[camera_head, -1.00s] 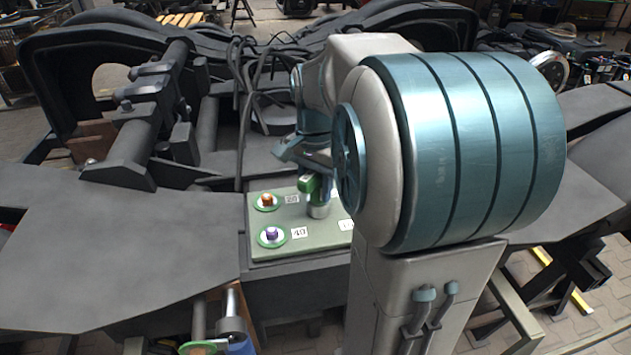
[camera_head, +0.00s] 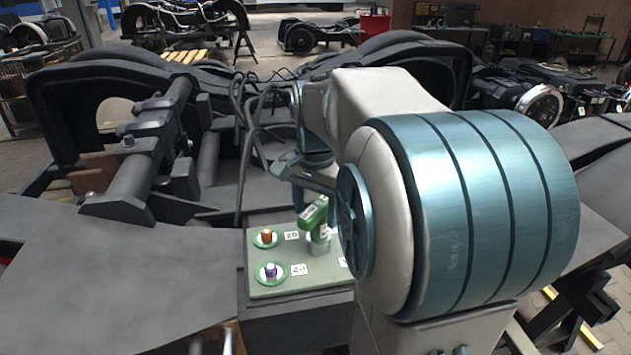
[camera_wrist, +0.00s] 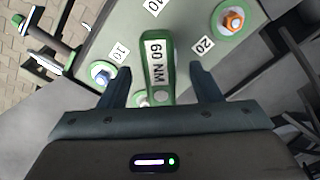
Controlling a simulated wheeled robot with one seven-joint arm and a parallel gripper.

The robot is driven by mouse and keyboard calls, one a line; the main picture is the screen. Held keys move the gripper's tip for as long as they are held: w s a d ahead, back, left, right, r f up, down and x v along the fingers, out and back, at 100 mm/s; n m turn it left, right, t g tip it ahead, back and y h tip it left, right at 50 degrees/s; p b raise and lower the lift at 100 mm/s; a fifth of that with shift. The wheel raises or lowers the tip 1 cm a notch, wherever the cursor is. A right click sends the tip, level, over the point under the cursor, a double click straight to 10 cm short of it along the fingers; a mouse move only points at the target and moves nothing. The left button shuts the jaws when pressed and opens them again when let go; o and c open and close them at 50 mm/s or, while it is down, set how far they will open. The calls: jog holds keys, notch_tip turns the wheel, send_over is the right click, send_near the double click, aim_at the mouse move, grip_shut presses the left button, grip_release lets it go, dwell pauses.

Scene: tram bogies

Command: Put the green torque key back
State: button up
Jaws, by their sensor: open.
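The green torque key (camera_head: 314,213), marked "60 NM", stands on a grey cylinder (camera_head: 319,244) on the pale green board (camera_head: 290,283). In the wrist view its handle (camera_wrist: 159,62) points away between my fingers. My gripper (camera_wrist: 161,85) is open, with a finger on each side of the handle and a gap to both. In the head view my gripper (camera_head: 297,172) is just above and behind the key. The key's lower end is mostly hidden in the wrist view, so I cannot tell how it is seated.
The board also holds an orange-topped peg (camera_head: 266,237) and a purple-topped peg (camera_head: 270,271), each in a green ring, with number labels. Black bogie frames (camera_head: 120,185) surround the board. A dark rod (camera_wrist: 45,38) with a green end lies beyond the board.

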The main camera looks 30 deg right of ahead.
notch_tip(320, 180, up, 9)
jog(key=shift+f, duration=0.2)
jog(key=s+a+f+n+t, duration=0.4)
jog(key=s+a+f+n, duration=0.7)
jog(key=s+f+n, duration=0.1)
jog(key=shift+f, duration=0.9)
